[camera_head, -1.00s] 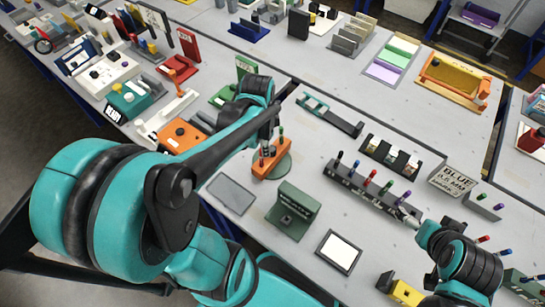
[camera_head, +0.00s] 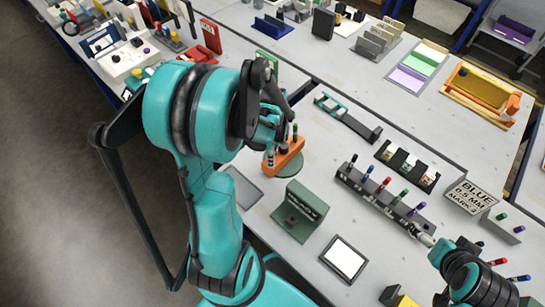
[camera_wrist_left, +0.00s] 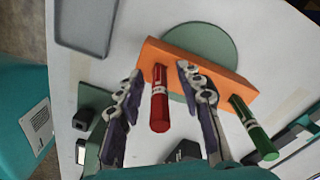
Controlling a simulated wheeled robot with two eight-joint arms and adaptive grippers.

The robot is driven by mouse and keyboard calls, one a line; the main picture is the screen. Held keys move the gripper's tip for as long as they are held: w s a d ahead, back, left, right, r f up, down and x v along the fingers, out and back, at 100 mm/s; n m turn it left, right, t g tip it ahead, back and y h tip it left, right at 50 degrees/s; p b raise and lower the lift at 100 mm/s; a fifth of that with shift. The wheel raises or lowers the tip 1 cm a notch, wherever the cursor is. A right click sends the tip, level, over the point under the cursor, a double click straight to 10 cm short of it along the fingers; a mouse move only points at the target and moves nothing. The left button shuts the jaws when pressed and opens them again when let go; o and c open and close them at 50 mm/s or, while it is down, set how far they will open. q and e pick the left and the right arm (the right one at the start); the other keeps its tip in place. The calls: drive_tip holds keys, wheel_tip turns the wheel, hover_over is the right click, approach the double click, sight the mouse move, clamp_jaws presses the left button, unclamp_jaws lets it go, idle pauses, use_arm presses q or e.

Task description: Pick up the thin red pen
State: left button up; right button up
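In the left wrist view a red pen (camera_wrist_left: 159,100) stands in an orange holder block (camera_wrist_left: 220,82) on a green disc. My left gripper (camera_wrist_left: 158,72) is open, with one finger on each side of the red pen and gaps visible on both sides. A green pen (camera_wrist_left: 254,130) stands in the same block, outside the right finger. In the head view the block (camera_head: 288,157) is partly hidden by my left gripper (camera_head: 275,128), and the red pen is hard to make out. My right gripper (camera_head: 422,236) is by the near end of a dark pen rack; its opening is unclear.
The dark rack (camera_head: 360,189) holds several coloured pens. A sign (camera_head: 471,196) reads "BLUE 0.5 MM". A dark green box (camera_head: 300,210), a grey tray (camera_head: 243,187) and a white framed pad (camera_head: 344,258) lie near the block. More stations stand at the back.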

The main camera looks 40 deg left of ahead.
use_arm(q)
drive_tip(key=shift+r, duration=0.1)
clamp_jaws()
drive_tip(key=shift+r, duration=0.1)
